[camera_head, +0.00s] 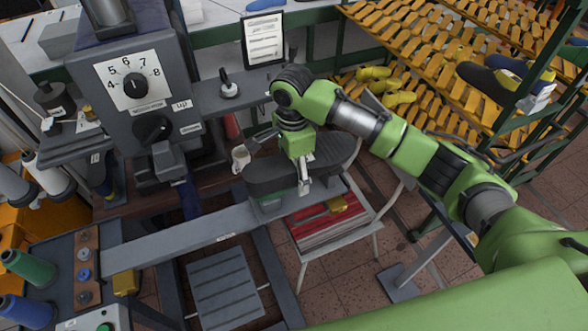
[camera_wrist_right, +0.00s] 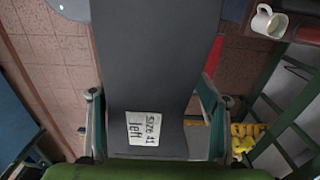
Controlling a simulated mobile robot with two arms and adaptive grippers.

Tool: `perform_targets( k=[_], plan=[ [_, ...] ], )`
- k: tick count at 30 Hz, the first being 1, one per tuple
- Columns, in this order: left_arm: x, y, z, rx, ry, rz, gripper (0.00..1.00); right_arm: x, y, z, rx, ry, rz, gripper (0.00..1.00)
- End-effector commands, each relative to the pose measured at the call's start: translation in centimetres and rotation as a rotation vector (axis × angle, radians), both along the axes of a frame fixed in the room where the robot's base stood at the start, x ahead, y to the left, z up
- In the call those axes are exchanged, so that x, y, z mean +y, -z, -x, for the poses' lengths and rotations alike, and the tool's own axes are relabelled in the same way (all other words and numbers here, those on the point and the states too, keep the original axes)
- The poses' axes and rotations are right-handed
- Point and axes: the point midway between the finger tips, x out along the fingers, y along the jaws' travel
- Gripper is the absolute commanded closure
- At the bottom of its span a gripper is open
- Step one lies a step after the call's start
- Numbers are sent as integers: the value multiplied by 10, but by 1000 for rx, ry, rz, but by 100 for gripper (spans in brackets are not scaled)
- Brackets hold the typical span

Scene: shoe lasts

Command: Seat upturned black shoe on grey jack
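The black shoe (camera_head: 275,172) is upturned, its dark flat sole facing up, above the end of the grey beam (camera_head: 195,235). The grey jack (camera_head: 268,208) shows only in part under the shoe; I cannot tell if the shoe rests on it. In the right wrist view the sole (camera_wrist_right: 155,60) fills the middle, with a white label reading "size 11 left" (camera_wrist_right: 143,128). My right gripper (camera_head: 304,182) is over the shoe, its fingers (camera_wrist_right: 158,105) against both sides of it. The shoe's inside is hidden. My left gripper is not in view.
A grey machine with a dial (camera_head: 134,84) stands left of the shoe. A white mug (camera_head: 241,158) is close by the shoe's left end. A small table with red items (camera_head: 322,228) stands below right. Racks of yellow lasts (camera_head: 450,60) are at the back right.

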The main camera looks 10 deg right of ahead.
Motion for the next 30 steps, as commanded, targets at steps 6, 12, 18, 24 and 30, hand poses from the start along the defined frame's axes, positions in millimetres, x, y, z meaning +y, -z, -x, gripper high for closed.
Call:
perform_targets(
  k=[6,12,18,24,30],
  plan=[
    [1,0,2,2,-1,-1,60,0,-5,0,1,0,0,32],
    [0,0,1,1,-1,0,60,2,-42,0,-3,-2,-3,32],
    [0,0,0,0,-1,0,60,2,-85,0,-4,-1,-2,32],
    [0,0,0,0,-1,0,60,1,-113,0,-4,-1,2,32],
    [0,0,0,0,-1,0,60,1,-120,1,-1,0,1,32]
  ],
)
